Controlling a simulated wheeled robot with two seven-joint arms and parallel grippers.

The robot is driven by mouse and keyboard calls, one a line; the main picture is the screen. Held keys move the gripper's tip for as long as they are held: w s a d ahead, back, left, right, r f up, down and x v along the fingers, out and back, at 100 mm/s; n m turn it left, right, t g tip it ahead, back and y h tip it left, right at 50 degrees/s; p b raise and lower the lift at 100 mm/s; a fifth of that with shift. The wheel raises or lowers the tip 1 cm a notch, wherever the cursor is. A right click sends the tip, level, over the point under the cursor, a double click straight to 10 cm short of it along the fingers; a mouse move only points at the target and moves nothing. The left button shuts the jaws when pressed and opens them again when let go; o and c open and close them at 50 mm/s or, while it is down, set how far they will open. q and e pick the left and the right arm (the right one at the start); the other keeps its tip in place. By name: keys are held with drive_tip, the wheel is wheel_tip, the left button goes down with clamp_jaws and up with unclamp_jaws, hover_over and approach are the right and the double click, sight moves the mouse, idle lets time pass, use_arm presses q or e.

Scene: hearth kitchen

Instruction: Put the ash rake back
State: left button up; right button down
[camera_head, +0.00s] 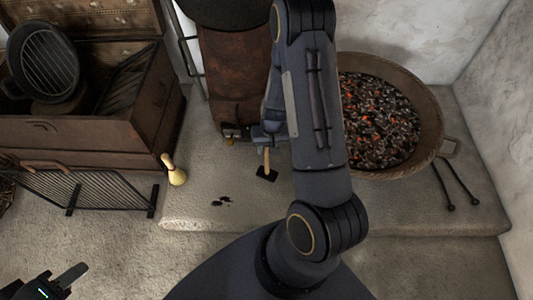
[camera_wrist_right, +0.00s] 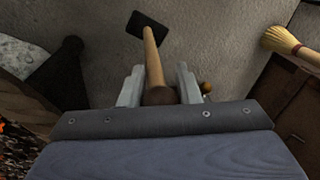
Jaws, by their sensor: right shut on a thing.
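The ash rake has a wooden handle (camera_wrist_right: 152,50) and a flat black head (camera_wrist_right: 147,20). My right gripper (camera_wrist_right: 160,86) is shut on its handle, with the head pointing away from the palm. In the head view the rake's black head (camera_head: 267,174) shows over the pale hearth slab, below my right gripper (camera_head: 266,140). My right arm hides part of that gripper. I cannot tell whether the head touches the slab. My left gripper (camera_head: 62,283) is at the lower left, away from the rake; only part of it shows.
A brown stove-like body (camera_head: 235,75) stands behind the right gripper. A wide pan of embers (camera_head: 436,125) is right of my arm. A small brush (camera_head: 174,172) is by the wooden chest (camera_head: 95,135) and black rack (camera_head: 100,192). Dark bits (camera_head: 222,201) lie on the slab (camera_head: 200,215).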

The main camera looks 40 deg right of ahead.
sight(267, 159)
drive_tip(key=shift+w+d+f, duration=0.2)
drive_tip(key=shift+w+f, duration=0.05)
drive_tip(key=shift+f, duration=0.2)
drive_tip(key=shift+w+d+f+b, duration=0.15)
drive_tip(key=shift+f+b, duration=0.4)
drive_tip(key=shift+f, duration=0.35)
drive_tip(key=shift+w+d+f+b, duration=0.15)
drive_tip(key=shift+f+b, duration=0.4)
drive_tip(key=shift+f, duration=0.35)
drive_tip(key=shift+a, duration=0.1)
drive_tip(key=shift+f, duration=0.2)
drive_tip(key=c, duration=1.1)
unclamp_jaws()
drive_tip(key=shift+o, duration=0.2)
